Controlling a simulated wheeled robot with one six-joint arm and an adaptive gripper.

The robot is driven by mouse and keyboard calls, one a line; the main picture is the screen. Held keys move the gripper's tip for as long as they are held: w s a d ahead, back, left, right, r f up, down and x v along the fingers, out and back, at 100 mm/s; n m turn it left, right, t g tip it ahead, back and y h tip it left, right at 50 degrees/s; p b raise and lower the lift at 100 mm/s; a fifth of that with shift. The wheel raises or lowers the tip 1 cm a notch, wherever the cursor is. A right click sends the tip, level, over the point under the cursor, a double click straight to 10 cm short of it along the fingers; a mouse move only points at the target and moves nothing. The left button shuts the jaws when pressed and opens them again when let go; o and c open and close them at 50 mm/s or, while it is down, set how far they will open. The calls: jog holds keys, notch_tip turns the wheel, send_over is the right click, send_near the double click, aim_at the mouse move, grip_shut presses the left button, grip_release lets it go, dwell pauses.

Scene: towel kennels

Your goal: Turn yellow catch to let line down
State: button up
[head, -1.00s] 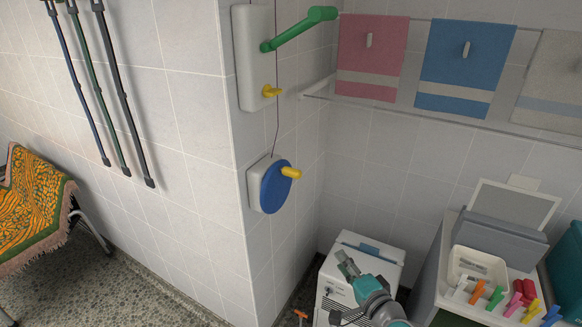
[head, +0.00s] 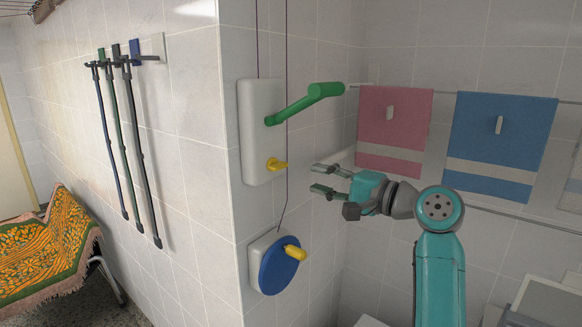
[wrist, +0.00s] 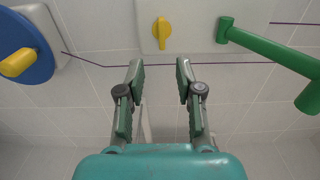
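The yellow catch (head: 276,164) is a small knob low on a white wall plate (head: 258,110), below a green crank handle (head: 305,103). It also shows in the wrist view (wrist: 161,33), beyond and roughly between my fingertips. My gripper (head: 322,179) is open and empty, to the right of the catch and apart from it. In the wrist view my gripper (wrist: 157,72) shows two spread fingers with nothing between them. A thin purple line (head: 287,60) runs down past the plate to a blue wheel (head: 275,268) with a yellow knob (head: 294,253).
A pink towel (head: 393,125) and a blue towel (head: 500,135) hang on a rail behind my arm. Poles (head: 135,140) hang on the left wall. A patterned cloth (head: 45,240) covers a seat at the left. The space between my gripper and the catch is clear.

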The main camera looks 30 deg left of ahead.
aim_at(282, 168)
jog(key=a, duration=1)
jog(key=shift+w+a+r, duration=0.15)
jog(key=shift+w+a, duration=0.25)
grip_shut()
